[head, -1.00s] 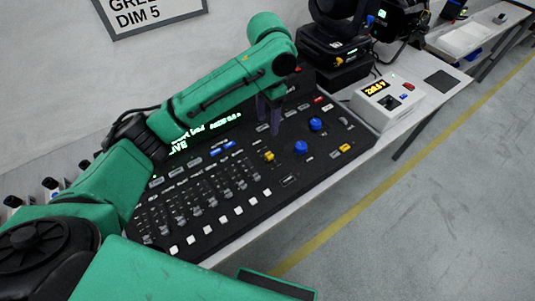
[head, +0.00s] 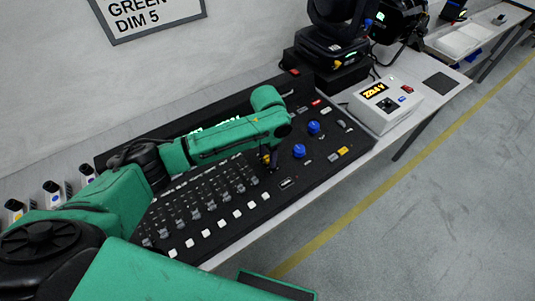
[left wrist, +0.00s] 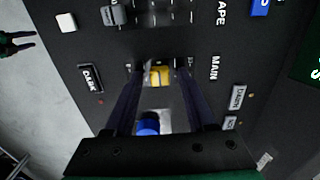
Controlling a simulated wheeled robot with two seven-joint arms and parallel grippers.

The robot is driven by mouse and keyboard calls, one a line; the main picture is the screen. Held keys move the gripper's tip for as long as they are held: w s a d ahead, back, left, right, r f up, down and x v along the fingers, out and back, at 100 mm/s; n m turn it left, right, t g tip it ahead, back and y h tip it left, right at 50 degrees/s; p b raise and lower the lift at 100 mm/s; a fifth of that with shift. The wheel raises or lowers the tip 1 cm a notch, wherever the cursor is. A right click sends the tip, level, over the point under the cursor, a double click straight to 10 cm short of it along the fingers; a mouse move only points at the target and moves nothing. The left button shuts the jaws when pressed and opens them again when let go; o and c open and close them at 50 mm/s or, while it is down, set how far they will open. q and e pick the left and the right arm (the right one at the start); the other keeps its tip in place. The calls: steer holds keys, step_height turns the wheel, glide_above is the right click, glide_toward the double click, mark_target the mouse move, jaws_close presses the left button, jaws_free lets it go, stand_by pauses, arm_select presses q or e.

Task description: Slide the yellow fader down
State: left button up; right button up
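The yellow fader (left wrist: 160,77) shows in the left wrist view beside the MAIN label on the black console. In the head view it is a small yellow spot (head: 266,158) partly hidden under my left arm. My left gripper (left wrist: 162,70) points down at the console, its two dark fingers on either side of the yellow fader. A gap shows between the fader and each finger, so the gripper looks open. In the head view my left gripper (head: 268,163) is mostly hidden by its own arm.
The black console (head: 318,168) carries several grey faders, white buttons (head: 236,214), blue knobs (head: 299,151) and a yellow button (head: 343,151). One blue knob (left wrist: 148,123) shows between my fingers. A white box (head: 388,102) with a lit display stands at the right.

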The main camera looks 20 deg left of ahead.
arm_select(q)
jaws_close()
stand_by(1.2)
